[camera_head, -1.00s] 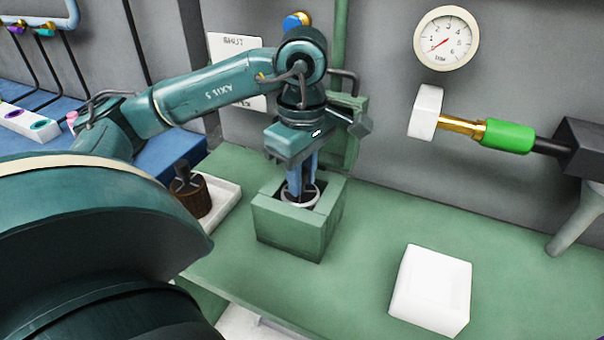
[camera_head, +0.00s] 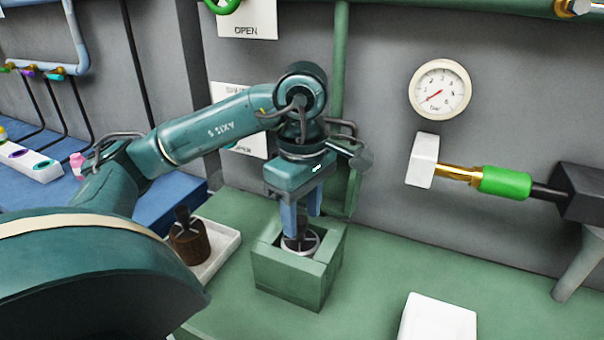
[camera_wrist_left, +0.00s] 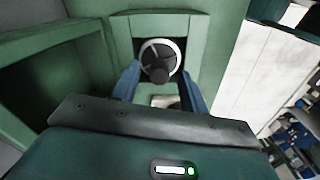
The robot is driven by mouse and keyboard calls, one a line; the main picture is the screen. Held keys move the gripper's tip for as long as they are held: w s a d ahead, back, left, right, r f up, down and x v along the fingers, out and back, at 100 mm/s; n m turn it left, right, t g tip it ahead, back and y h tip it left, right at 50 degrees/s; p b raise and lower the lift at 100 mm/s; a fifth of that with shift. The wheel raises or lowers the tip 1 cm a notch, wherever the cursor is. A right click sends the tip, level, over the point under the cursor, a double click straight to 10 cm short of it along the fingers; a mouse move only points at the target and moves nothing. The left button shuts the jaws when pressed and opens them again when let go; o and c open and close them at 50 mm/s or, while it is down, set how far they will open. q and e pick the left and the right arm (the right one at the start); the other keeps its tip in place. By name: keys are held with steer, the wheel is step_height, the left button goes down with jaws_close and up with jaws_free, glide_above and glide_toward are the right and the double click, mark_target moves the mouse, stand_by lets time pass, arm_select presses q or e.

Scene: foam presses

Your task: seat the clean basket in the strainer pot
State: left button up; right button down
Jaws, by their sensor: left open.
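The strainer pot (camera_head: 288,280) is a square green box on the green bench, open at the top. The clean basket (camera_head: 315,243), with a pale round rim and a dark upright handle, sits inside it. In the left wrist view the basket (camera_wrist_left: 178,58) lies within the square opening and looks roughly level; its underside is hidden. My left gripper (camera_head: 301,232) is open above the pot. Its blue fingers point down near the basket's handle, and in the wrist view they are apart with nothing gripped between them. My right gripper is not in view.
A brown basket (camera_head: 190,245) with a dark handle stands in a white tray (camera_head: 222,255) left of the pot. A white block (camera_head: 438,318) lies at front right. A gauge (camera_head: 440,90) and a green-handled valve (camera_head: 505,182) are behind.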

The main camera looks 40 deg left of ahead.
arm_select(q)
step_height(320, 180, up, 10)
steer(key=p, duration=0.4)
steer(key=shift+f, duration=0.2)
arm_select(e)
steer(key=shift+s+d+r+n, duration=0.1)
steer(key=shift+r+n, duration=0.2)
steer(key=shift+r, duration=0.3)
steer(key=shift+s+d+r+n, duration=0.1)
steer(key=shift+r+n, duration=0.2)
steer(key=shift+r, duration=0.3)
